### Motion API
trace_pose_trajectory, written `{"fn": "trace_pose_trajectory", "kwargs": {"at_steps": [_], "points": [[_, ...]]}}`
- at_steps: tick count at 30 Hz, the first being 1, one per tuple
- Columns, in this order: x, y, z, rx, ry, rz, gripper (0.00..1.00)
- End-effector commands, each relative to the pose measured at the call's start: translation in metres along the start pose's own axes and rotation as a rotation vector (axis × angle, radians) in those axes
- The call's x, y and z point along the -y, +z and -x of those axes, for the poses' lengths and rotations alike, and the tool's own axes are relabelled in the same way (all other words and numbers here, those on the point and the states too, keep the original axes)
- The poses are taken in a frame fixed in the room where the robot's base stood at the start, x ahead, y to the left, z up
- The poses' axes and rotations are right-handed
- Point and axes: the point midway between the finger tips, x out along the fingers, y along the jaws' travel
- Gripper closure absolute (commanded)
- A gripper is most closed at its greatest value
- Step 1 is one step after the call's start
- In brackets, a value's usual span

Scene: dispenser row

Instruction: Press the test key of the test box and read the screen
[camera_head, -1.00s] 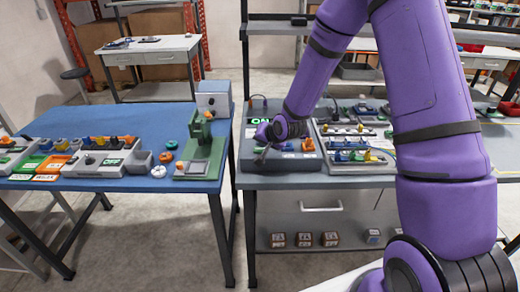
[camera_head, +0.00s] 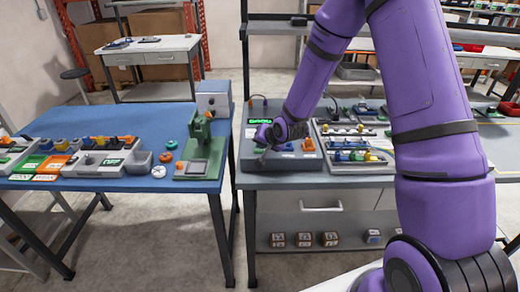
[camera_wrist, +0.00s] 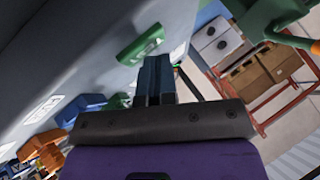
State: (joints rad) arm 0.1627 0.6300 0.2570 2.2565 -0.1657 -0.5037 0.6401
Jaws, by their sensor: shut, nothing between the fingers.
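The grey test box (camera_head: 283,162) sits on the grey bench in the head view. Its dark screen (camera_head: 258,121) shows green lettering that I cannot read surely. An orange key (camera_head: 308,146) and a blue key (camera_head: 288,147) show on its front. My gripper (camera_head: 261,155) is shut and empty, low over the box's left part, and hides what is under it. In the wrist view, the shut fingers (camera_wrist: 155,75) point at the box's pale face beside a green plate with white lettering (camera_wrist: 141,43). I cannot tell whether they touch a key.
Right of the box stands a tray of coloured parts (camera_head: 355,150). On the blue table (camera_head: 100,200) at left are a green press (camera_head: 197,150), a grey case (camera_head: 214,98) and several parts. A gap separates the two tables.

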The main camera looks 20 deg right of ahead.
Motion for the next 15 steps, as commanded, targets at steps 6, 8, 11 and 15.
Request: {"fn": "trace_pose_trajectory", "kwargs": {"at_steps": [6,8,11,15], "points": [[0.003,-0.003,0.004,0.000,0.000,0.000,1.00],[0.004,-0.004,0.006,0.000,0.000,0.000,1.00],[0.007,-0.007,0.009,-0.001,-0.001,0.001,1.00],[0.009,-0.009,0.012,0.001,0.000,0.000,1.00]]}}
